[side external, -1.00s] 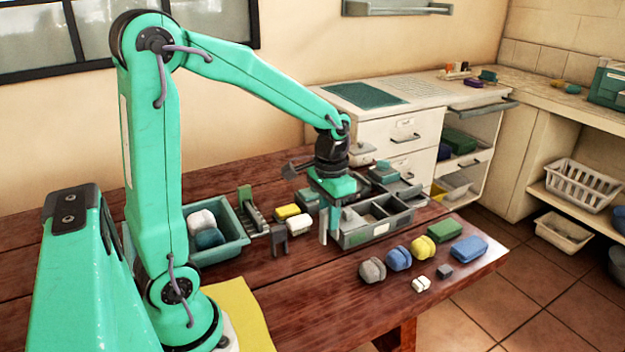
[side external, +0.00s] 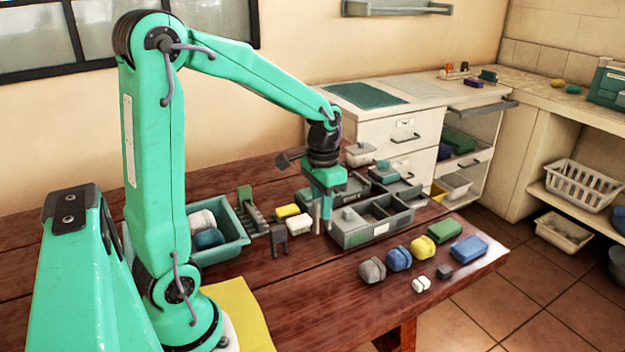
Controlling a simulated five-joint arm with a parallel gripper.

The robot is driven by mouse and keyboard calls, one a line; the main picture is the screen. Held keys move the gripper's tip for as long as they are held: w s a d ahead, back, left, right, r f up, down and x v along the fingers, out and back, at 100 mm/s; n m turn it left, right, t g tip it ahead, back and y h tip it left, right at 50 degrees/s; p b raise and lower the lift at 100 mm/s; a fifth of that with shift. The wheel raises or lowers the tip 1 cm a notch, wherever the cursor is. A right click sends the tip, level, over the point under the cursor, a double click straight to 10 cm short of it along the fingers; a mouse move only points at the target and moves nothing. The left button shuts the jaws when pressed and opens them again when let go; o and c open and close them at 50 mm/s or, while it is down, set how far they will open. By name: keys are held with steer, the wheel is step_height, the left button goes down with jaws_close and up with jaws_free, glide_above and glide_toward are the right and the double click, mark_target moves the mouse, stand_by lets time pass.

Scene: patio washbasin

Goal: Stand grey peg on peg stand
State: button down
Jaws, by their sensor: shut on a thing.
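My gripper (side external: 321,212) points down at the left front edge of the grey compartment tray, above the wooden table. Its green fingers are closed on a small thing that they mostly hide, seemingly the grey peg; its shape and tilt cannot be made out. A grey-green slotted rack (side external: 254,214) with a taller upright end stands left of my gripper, apart from it. A small dark grey upright piece (side external: 279,240) stands in front of that rack. I cannot tell which of these two is the peg stand.
The grey compartment tray (side external: 373,234) is just right of my gripper. Several coloured blocks lie along the front right. The front middle of the table is clear.

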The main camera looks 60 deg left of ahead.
steer(key=s+a+r, duration=0.2)
steer(key=a, duration=1)
steer(key=r, duration=0.1)
glide_above(255, 214)
steer(key=shift+s, duration=0.1)
steer(key=shift+f, duration=0.2)
steer(key=shift+f, duration=6.5)
steer(key=c, duration=1.2)
jaws_free()
